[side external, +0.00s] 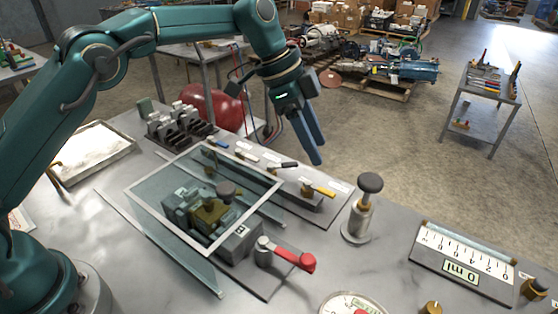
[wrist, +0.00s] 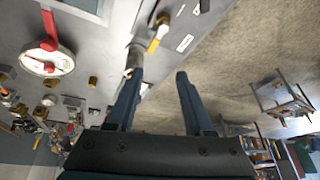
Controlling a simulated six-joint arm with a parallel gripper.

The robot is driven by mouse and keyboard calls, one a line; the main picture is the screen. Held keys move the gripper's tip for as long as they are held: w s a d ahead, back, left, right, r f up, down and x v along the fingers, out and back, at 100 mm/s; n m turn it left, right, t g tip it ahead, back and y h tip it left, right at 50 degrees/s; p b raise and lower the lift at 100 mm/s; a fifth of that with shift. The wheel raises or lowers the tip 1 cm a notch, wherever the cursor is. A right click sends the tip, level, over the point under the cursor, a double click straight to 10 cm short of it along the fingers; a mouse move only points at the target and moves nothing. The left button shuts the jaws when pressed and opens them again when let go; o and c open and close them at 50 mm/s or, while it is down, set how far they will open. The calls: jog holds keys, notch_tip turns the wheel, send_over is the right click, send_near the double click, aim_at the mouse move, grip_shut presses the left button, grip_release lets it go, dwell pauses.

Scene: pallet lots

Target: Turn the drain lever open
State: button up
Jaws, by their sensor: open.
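Several small levers stand in a row on a labelled strip: a yellow-handled one (side external: 318,189), a black-handled one (side external: 283,165), a white-handled one (side external: 247,156) and a blue-handled one (side external: 217,143). A larger red lever (side external: 290,256) sits on a block at the front of the glass-covered case. The labels are too small to read, so I cannot tell which is the drain lever. My gripper (side external: 316,158) is open and empty, above and behind the strip's yellow end. In the wrist view my gripper (wrist: 160,74) shows both fingers apart, with the yellow lever (wrist: 153,45) beyond them.
A glass-covered case (side external: 160,222) stands left of the strip. A black-knobbed post (side external: 358,215) rises right of the yellow lever. The air around my gripper looks clear.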

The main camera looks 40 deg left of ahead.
aim_at(326, 190)
jog(key=shift+g, duration=0.5)
jog(key=x, duration=0.4)
jog(key=s+x, duration=0.1)
jog(key=x, duration=0.2)
jog(key=shift+a+f, duration=0.3)
jog(key=shift+a, duration=0.1)
jog(key=shift+w+d+f, duration=0.1)
jog(key=shift+d+f, duration=0.15)
jog(key=shift+f, duration=0.2)
